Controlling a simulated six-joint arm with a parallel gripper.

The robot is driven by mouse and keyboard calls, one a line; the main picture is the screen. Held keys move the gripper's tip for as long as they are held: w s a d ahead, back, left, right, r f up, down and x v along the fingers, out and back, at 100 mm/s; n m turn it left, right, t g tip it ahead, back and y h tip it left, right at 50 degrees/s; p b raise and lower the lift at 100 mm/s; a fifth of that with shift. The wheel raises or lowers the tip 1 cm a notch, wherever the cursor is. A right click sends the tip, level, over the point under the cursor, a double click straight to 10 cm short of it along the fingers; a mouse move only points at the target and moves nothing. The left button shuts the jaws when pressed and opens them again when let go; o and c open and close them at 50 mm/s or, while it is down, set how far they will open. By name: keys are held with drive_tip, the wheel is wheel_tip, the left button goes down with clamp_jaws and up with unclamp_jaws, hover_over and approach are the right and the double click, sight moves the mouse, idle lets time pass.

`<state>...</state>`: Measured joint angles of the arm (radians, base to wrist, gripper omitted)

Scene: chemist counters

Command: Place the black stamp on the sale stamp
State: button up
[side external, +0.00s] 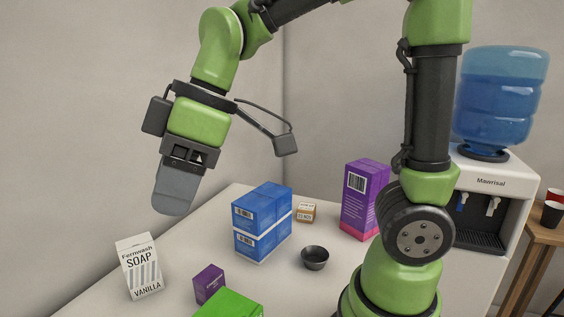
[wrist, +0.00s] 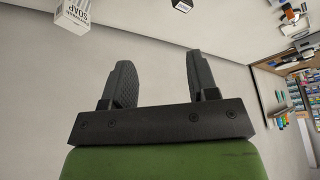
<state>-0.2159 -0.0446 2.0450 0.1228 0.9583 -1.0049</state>
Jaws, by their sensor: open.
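I cannot make out a black stamp or a sale stamp for sure in either view. A small dark bowl (side external: 315,258), round and open at the top, stands on the white counter (side external: 180,275) right of the blue boxes. My gripper (side external: 172,205) is raised above the left side of the counter with its fingers pointing down. In the wrist view my gripper (wrist: 159,62) shows two dark fingers spread apart with nothing between them. A small dark block (wrist: 181,5) is cut off by the top edge there; I cannot tell what it is.
A white soap box (side external: 139,266), a small purple box (side external: 209,284) and a green box (side external: 229,304) stand at the front. Stacked blue boxes (side external: 262,222), a small brown box (side external: 306,212) and a tall purple box (side external: 362,200) stand farther back. A water dispenser (side external: 490,190) is at right.

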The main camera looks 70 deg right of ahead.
drive_tip(key=s+d+r+m+t+h, duration=0.1)
drive_tip(key=s+d+m+t, duration=0.3)
drive_tip(key=s+d+m, duration=0.3)
drive_tip(key=s+m, duration=0.3)
drive_tip(key=m, duration=0.2)
drive_tip(key=shift+s+d+r+m+h, duration=0.15)
drive_tip(key=shift+s+r+m+h, duration=0.05)
drive_tip(key=shift+m+h, duration=0.2)
